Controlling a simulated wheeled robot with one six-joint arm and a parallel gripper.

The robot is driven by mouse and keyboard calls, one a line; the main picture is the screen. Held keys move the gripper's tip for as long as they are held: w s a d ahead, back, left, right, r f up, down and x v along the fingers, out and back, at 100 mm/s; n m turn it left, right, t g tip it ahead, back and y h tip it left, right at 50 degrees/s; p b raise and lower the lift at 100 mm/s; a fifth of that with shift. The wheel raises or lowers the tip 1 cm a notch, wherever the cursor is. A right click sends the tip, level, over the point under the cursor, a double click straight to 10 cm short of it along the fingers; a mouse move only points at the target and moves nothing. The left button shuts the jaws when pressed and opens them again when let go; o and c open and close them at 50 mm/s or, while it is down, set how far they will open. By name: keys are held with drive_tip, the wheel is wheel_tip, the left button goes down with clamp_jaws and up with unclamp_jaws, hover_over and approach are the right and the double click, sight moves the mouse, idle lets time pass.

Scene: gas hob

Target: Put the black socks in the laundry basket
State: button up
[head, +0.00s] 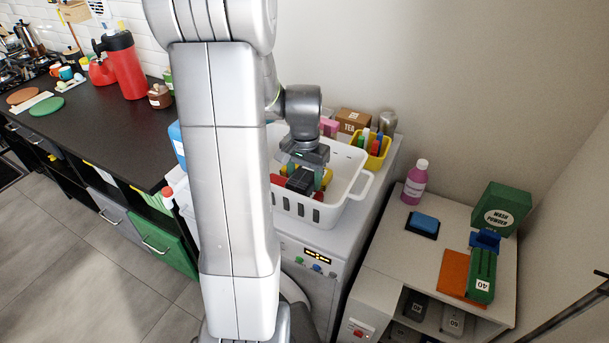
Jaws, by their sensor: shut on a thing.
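The white laundry basket (352,205) stands on top of a white machine with a control panel, right of my arm. My gripper (303,178) points down inside the basket's opening and is shut on a dark bundle, the black socks (299,183). The socks hang within the basket's rim. Red and yellow pieces show beside them in the basket. I cannot tell whether the socks touch the things below. My arm hides the basket's left part.
A yellow tub (377,160) of bottles, a brown tea box (353,121) and a metal canister (388,122) stand close behind the basket. A pink bottle (415,180) and a green wash powder box (500,208) are on the right-hand table. A black counter (100,140) lies left.

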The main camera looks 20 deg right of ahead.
sight(305, 174)
drive_tip(key=shift+f, duration=0.2)
drive_tip(key=o, duration=1)
drive_tip(key=shift+r+p, duration=0.4)
drive_tip(key=shift+r, duration=0.15)
wheel_tip(305, 174, up, 12)
